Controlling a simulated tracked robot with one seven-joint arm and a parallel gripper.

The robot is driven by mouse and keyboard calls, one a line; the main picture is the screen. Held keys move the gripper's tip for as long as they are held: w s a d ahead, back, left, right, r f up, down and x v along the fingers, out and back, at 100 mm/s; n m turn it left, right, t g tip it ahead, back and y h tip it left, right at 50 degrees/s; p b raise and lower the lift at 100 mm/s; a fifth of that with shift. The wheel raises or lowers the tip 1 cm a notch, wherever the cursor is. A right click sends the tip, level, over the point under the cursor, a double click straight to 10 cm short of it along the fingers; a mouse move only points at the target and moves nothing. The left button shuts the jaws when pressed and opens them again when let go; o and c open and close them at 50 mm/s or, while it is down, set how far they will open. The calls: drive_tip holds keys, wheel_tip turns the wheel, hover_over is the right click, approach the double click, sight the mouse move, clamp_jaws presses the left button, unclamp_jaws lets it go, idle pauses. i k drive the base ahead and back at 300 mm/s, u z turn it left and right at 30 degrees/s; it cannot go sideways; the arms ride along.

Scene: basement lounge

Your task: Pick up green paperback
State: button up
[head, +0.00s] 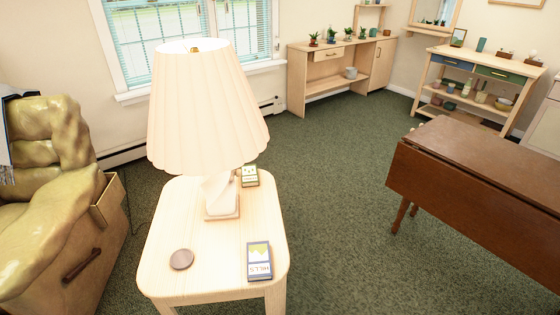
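A small green-edged book with a pale cover panel (249,175) lies on the light wooden side table (160,225), near its far right edge and just behind the lamp. A second small book (259,261) lies near the table's front right edge. Its cover is dark blue and white with a yellow-green picture, and its lettering appears upside down. My gripper is not in view.
A lit lamp (205,110) with a large pleated shade stands on the table. A brown round disc (181,259) lies front left. An olive armchair (50,190) stands left, and a brown drop-leaf table (480,170) right. Green carpet (340,210) between the tables is clear.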

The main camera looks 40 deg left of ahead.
sight(250, 177)
drive_tip(key=u, duration=0.05)
drive_tip(key=i, duration=1.15)
drive_tip(key=u, duration=0.4)
drive_tip(key=i, duration=1.25)
drive_tip(key=u, duration=1)
drive_tip(key=i, duration=0.9)
drive_tip(key=u, duration=0.95)
drive_tip(key=i, duration=0.6)
drive_tip(key=u, duration=0.25)
